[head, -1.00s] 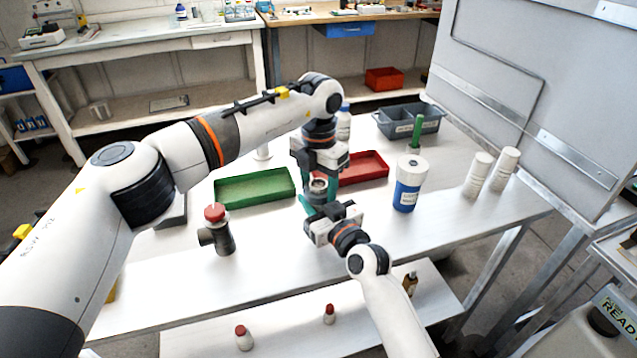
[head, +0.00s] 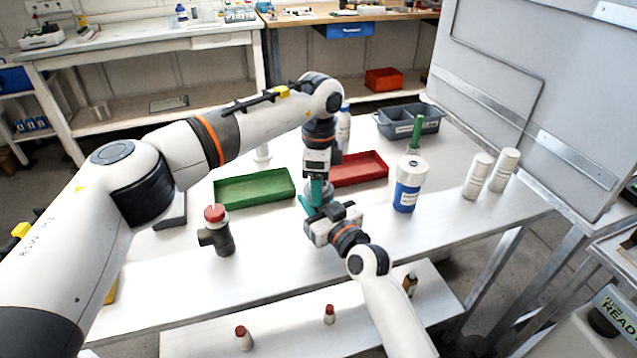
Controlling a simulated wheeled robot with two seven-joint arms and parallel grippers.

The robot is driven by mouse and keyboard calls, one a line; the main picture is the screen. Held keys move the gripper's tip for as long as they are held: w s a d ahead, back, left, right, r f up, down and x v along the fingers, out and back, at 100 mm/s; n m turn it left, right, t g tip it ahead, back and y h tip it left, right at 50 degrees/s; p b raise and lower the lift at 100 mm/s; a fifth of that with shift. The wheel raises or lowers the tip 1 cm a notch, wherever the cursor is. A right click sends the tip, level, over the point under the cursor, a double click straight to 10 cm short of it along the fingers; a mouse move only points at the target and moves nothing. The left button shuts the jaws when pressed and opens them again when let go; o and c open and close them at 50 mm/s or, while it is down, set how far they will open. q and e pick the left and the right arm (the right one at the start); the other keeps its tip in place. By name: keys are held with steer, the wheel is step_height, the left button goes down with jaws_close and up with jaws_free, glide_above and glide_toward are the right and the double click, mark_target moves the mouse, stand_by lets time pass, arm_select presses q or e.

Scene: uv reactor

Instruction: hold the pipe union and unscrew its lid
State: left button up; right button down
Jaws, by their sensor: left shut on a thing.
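The pipe union (head: 320,212) is a small grey fitting near the middle of the table, mostly hidden by both grippers. My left gripper (head: 317,192) points straight down from above, its teal fingers shut on the top of the union, where the lid is. The lid itself is hidden between the fingers. My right gripper (head: 312,209) reaches in level from the front, at the union's lower body. One teal fingertip shows at the left side; its own body hides the rest, so its grip is unclear.
A dark pipe fitting with a red cap (head: 217,232) stands at left. A green tray (head: 254,190) and a red tray (head: 372,168) lie behind. A blue-and-white container (head: 407,187), white bottles (head: 477,175) and a grey bin (head: 430,122) stand right. The table front is clear.

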arm_select(q)
steer(key=n, duration=0.6)
steer(key=shift+n, duration=0.3)
steer(key=o, duration=1.1)
